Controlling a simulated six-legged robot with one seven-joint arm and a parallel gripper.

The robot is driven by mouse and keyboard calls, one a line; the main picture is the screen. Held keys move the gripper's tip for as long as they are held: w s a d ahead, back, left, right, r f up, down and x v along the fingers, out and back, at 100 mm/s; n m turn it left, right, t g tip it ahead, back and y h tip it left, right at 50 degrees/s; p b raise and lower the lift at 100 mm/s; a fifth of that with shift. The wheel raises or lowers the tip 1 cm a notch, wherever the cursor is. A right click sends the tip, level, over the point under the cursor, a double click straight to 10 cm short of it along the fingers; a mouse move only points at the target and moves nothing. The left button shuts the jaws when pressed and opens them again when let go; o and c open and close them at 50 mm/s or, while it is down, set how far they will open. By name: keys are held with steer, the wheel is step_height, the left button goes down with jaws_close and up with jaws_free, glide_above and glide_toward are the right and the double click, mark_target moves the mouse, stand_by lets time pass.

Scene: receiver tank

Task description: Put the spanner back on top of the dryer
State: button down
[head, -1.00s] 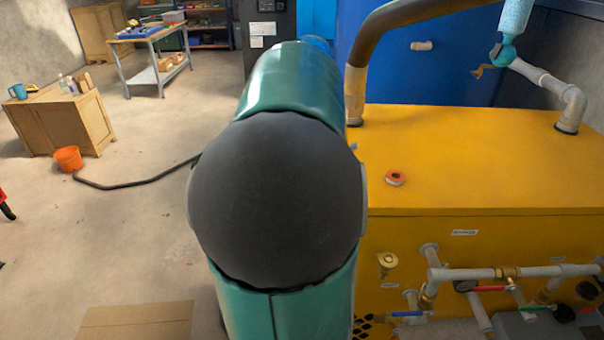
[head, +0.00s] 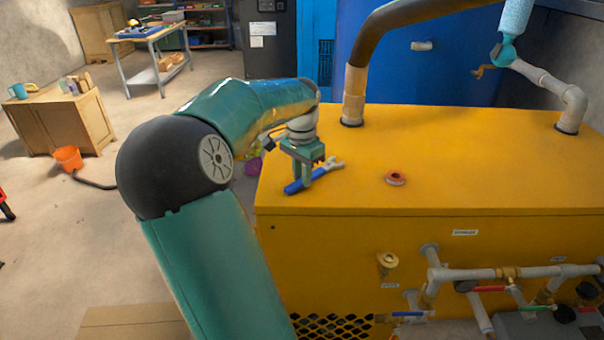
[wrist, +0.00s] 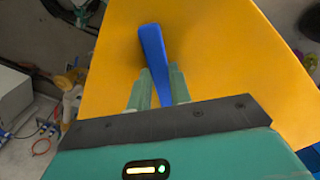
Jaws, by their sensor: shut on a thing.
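The spanner (head: 329,167) has a blue handle and a pale metal open end. In the head view it is at the left part of the yellow dryer's top (head: 450,150), and I cannot tell whether it touches that surface. My gripper (head: 298,182) points down and is shut on the blue handle. In the wrist view the handle (wrist: 153,50) stands out between the two green fingers (wrist: 158,88), over the yellow top. The metal end is hidden in the wrist view.
Pipes and valves (head: 470,275) line the front.

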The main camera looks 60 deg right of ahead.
steer(key=c, duration=1.3)
jaws_free()
step_height(320, 180, up, 12)
steer(key=shift+r, duration=0.1)
steer(key=shift+a, duration=0.15)
